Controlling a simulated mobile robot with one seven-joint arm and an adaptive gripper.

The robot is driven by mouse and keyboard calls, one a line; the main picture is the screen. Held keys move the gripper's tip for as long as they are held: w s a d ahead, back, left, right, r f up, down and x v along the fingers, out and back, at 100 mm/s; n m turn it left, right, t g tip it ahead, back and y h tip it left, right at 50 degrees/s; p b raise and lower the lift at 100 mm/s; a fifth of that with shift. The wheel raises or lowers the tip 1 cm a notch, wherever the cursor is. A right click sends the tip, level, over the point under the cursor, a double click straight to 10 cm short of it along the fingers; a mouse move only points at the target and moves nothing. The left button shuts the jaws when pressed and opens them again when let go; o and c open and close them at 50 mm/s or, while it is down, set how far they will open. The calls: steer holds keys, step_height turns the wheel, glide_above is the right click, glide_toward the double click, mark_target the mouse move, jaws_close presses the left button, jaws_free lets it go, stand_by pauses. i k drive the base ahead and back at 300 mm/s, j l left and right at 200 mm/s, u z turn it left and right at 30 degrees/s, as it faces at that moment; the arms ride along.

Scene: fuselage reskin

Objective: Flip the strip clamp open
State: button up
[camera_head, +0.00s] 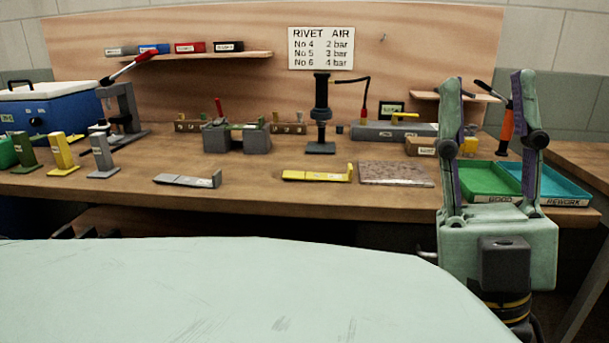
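My gripper (487,82) is at the right of the view, its two fingers spread wide with nothing between them. Nothing in view is labelled as the strip clamp, and I cannot tell for sure which fixture it is. One candidate is a dark grey two-block fixture (257,140) with a greenish strip across it and an upright red lever (219,108), at the back middle of the bench. Another is a low grey block (372,132) with a flat yellow lever (404,115), left of my gripper. My gripper appears apart from both. My left finger partly hides the area beside the grey block.
The wooden bench (120,187) also holds a dark press (320,120), a yellow gauge (318,175), a grey gauge (188,181), a speckled plate (395,173) and green (487,180) and blue (552,186) trays. A pale green panel (230,290) fills the foreground.

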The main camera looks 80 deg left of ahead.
mark_target(217, 122)
steer(key=u, duration=1.55)
steer(key=k, duration=0.05)
